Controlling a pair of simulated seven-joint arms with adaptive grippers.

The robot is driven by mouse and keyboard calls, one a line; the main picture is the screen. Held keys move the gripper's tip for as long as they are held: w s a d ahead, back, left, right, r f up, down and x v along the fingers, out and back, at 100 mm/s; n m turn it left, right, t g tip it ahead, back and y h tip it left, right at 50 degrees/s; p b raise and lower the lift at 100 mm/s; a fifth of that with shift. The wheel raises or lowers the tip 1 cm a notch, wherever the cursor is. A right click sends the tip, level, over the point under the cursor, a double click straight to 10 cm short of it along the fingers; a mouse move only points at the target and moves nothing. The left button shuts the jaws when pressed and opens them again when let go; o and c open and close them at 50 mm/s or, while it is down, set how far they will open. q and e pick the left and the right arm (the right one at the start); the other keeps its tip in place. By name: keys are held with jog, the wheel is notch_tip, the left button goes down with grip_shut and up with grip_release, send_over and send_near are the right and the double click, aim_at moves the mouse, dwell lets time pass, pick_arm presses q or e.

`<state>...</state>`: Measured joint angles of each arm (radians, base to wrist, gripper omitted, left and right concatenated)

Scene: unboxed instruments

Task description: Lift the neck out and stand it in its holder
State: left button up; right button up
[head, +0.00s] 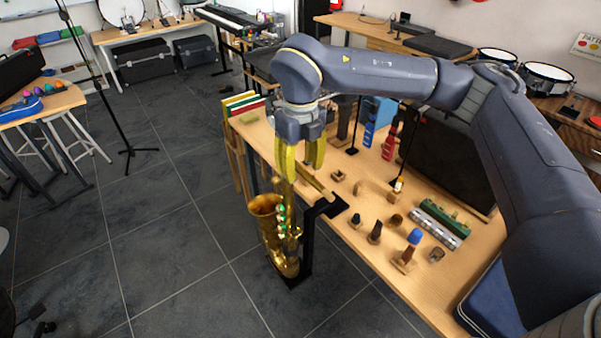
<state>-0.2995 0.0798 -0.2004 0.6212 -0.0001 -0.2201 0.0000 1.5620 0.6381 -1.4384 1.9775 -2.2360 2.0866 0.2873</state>
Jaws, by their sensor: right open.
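A brass saxophone (268,219) with green key details stands upright in a black stand (308,240) at the table's left edge. My right gripper (303,172) points down over the top of the saxophone. Its two yellow fingers are open, and the left finger overlaps the saxophone's top in the picture. A gold-coloured slanting piece (318,187) shows just right of the fingers; I cannot tell whether it is the neck. The neck is not clearly visible near the fingers, and I cannot tell which small piece is its holder. My left gripper is out of view.
Several small brown and black pieces stand on the wooden table (345,232), with a blue-topped one (414,237) near its front. A green and silver harmonica-like pair (440,222) lies to the right. A large black case (447,160) stands behind. Left of the saxophone is open floor.

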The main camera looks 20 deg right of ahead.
jog(key=shift+f, duration=0.35)
jog(key=shift+c, duration=0.3)
grip_shut()
